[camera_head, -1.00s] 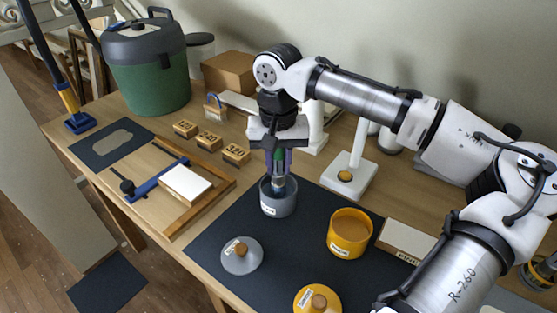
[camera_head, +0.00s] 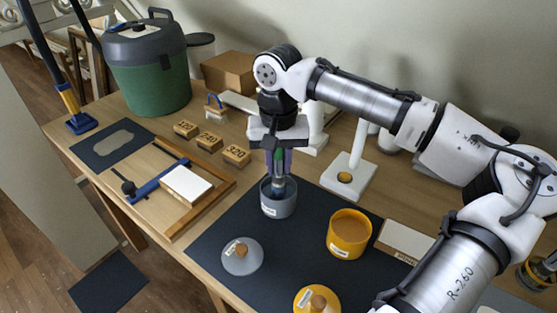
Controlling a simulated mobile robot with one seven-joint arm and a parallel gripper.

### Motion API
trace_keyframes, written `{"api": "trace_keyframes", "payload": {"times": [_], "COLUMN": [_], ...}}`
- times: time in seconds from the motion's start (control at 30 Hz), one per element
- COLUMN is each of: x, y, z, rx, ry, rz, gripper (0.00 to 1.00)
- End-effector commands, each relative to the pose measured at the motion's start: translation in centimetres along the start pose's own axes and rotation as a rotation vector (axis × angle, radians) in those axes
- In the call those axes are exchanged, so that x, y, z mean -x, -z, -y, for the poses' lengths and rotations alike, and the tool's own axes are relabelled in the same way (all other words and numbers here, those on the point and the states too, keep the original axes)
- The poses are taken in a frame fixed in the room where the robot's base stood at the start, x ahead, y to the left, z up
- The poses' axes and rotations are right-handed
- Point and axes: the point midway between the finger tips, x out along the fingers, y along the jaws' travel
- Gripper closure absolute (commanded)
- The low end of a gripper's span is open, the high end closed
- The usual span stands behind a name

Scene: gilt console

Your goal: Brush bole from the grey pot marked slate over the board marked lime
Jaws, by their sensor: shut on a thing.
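The grey pot (camera_head: 279,205) stands open on the dark mat, with a white label on its front too small to read. My gripper (camera_head: 278,157) is right above it, pointing down, shut on a brush (camera_head: 279,168) with a green part showing. The brush's lower end is inside the pot and its tip is hidden by the wall. A white board (camera_head: 186,186) lies in the wooden frame with a blue clamp at left. Another pale board (camera_head: 405,240) lies at right, its front label too small to read. I cannot tell which board is marked lime.
A yellow pot (camera_head: 349,234) stands open on the dark mat (camera_head: 290,250). A grey lid (camera_head: 242,256) and a yellow lid (camera_head: 317,300) lie nearer the front. Sanding blocks (camera_head: 236,156), a white stand (camera_head: 348,178) and a green canister (camera_head: 147,75) stand behind.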

Motion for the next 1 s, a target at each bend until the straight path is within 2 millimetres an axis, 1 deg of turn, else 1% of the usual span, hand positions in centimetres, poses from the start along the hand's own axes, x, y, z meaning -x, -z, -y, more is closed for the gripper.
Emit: {"api": "trace_keyframes", "payload": {"times": [0.03, 0.1, 0.7, 1.0], "x": [0.9, 1.5, 6.3, 6.3], "y": [0.0, 0.0, 0.1, 0.1], "z": [0.0, 0.0, 0.0, 0.0], "rx": [0.0, 0.0, -0.001, -0.001], "ry": [0.002, 0.002, 0.001, 0.0], "rz": [-0.001, -0.002, -0.003, -0.004], "gripper": [1.0, 1.0, 1.0, 1.0]}}
